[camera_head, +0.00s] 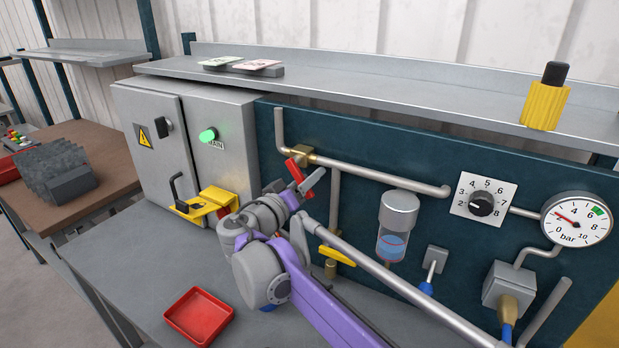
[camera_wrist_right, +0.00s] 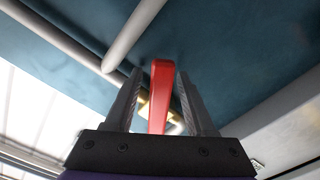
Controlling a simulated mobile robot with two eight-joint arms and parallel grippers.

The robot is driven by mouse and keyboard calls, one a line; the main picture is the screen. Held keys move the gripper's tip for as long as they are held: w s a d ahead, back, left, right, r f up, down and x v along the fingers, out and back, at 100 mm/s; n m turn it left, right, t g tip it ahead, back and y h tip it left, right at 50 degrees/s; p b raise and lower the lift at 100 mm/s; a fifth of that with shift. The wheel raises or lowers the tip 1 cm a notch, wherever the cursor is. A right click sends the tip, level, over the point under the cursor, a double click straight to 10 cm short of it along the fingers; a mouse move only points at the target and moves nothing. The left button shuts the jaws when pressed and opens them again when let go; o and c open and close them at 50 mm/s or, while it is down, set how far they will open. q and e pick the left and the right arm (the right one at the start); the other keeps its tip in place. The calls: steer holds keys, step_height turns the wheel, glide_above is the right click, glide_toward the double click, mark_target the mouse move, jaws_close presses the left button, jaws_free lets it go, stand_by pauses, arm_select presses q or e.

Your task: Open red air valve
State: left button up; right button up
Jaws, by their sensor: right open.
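The red air valve handle (camera_head: 312,182) sits on a brass fitting (camera_head: 303,153) on the pipe of the dark teal panel. My right gripper (camera_head: 286,179) is at the handle, and a finger covers part of it. In the right wrist view the red handle (camera_wrist_right: 160,95) stands between the two dark fingers of my right gripper (camera_wrist_right: 160,74). The jaws are open, with a visible gap on each side of the handle. My left gripper is not in view.
A grey cabinet with a green light (camera_head: 208,135) and a yellow latch (camera_head: 206,203) stands left of the valve. A yellow handle (camera_head: 337,255), a filter bowl (camera_head: 396,222) and a pressure gauge (camera_head: 576,219) are to the right. A red tray (camera_head: 199,316) lies on the bench below.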

steer(key=v, duration=1)
steer(key=shift+b, duration=0.35)
steer(key=shift+s, duration=0.1)
steer(key=shift+c, duration=0.2)
